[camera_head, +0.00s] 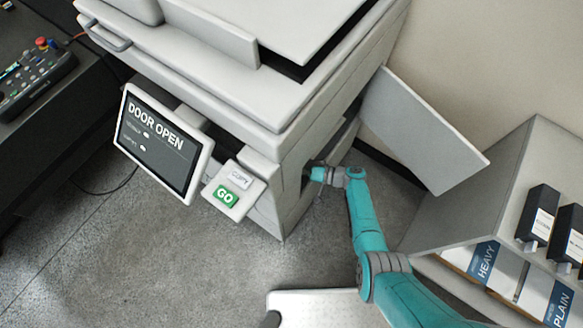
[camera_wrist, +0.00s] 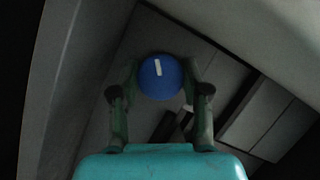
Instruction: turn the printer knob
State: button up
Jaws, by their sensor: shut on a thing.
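The printer (camera_head: 200,70) stands at the upper middle of the head view. Its side door (camera_head: 420,130) hangs open, and its screen (camera_head: 160,140) reads "DOOR OPEN". My arm reaches into the opening in the printer's right side, so my gripper is hidden inside there in the head view. In the wrist view a round blue knob (camera_wrist: 160,77) with a white mark sits between the two fingers of my gripper (camera_wrist: 160,84). The fingers are shut on the knob's left and right sides. The white mark is near upright, tilted slightly. The inside of the printer is dark.
A shelf unit (camera_head: 500,170) with black boxes and trays labelled HEAVY and PLAIN stands at the right, close to my arm. The open door is just above my forearm. A control panel (camera_head: 32,80) lies at the far left. Grey floor (camera_head: 130,240) is clear in front of the printer.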

dwell(0.4)
jog(key=o, duration=1.1)
jog(key=shift+o, duration=0.2)
jog(key=v, duration=1.2)
jog(key=shift+f, duration=0.2)
